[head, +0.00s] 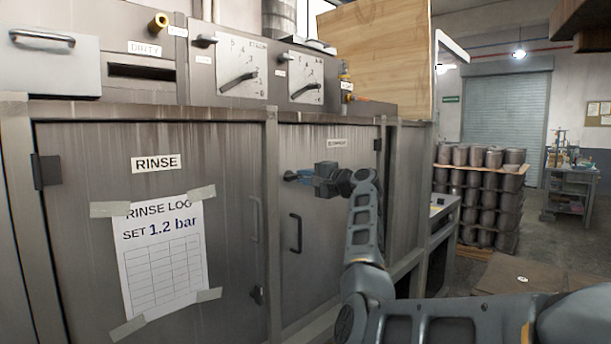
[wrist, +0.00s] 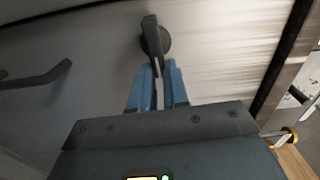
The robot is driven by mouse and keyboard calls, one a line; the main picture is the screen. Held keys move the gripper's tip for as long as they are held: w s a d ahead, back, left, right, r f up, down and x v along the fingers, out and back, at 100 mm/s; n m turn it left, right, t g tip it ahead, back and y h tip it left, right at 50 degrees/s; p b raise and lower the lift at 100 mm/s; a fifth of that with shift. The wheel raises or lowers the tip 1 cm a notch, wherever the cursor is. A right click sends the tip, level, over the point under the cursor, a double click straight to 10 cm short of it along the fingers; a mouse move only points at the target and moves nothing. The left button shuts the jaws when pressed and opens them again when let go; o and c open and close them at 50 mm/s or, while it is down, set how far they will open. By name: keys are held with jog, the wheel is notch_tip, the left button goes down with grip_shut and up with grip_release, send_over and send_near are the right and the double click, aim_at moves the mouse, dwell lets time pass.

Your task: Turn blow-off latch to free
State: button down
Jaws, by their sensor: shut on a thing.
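The blow-off latch (head: 289,176) is a small dark lever on the grey cabinet door right of the RINSE door. In the wrist view the latch (wrist: 151,38) is a dark bar on a round hub, its lower end between my blue fingers. My gripper (head: 304,176) is at the latch in the head view, shut on it; the fingers also show in the wrist view (wrist: 158,88). My gripper body hides part of the door in the wrist view. The small label (head: 337,143) above is too small to read surely.
A door handle (head: 296,233) is below the latch; another handle (head: 254,220) is on the RINSE door (head: 80,230). Dials (head: 240,68) sit above. A wooden panel (head: 375,60) rises at right.

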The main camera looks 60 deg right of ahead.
jog(key=shift+f+m, duration=0.2)
jog(key=shift+m, duration=0.3)
jog(key=c, duration=1.1)
grip_release()
jog(key=shift+s, duration=0.1)
jog(key=shift+b+v, duration=1)
jog(key=shift+v, duration=2.85)
